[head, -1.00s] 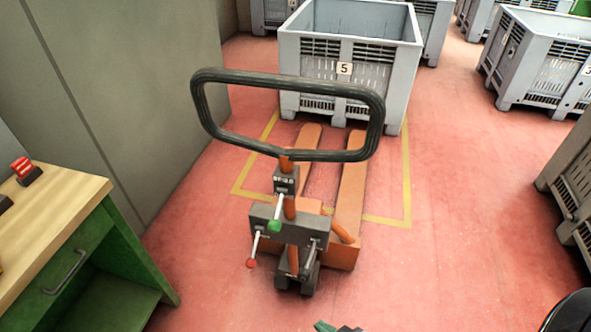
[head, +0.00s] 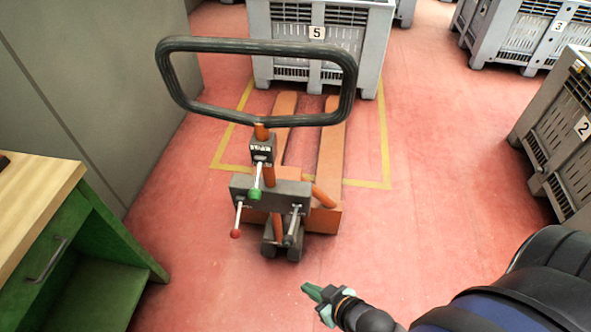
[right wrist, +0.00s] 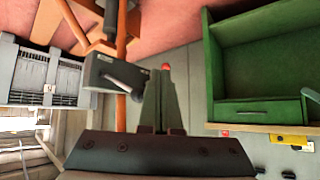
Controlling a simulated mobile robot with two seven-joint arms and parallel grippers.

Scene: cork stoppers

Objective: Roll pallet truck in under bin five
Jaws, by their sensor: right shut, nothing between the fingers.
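The orange pallet truck (head: 328,215) stands in the middle of the head view, its black loop handle (head: 346,108) raised toward me. Its two forks (head: 331,140) point at the grey bin five (head: 378,50), and the fork tips reach the bin's near lower edge; how far they go under is hidden. My right gripper (head: 306,288) is shut and empty, low in front of the truck and apart from it. In the right wrist view its fingers (right wrist: 160,82) are together, with the truck's grey block (right wrist: 105,75) beyond. My left gripper is not in view.
A yellow floor outline (head: 384,150) surrounds the forks. A green workbench (head: 110,235) stands at the left, beside a grey wall (head: 90,75). Bin two (head: 560,150) and bin three (head: 520,35) stand at the right. Red floor is clear between truck and bin two.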

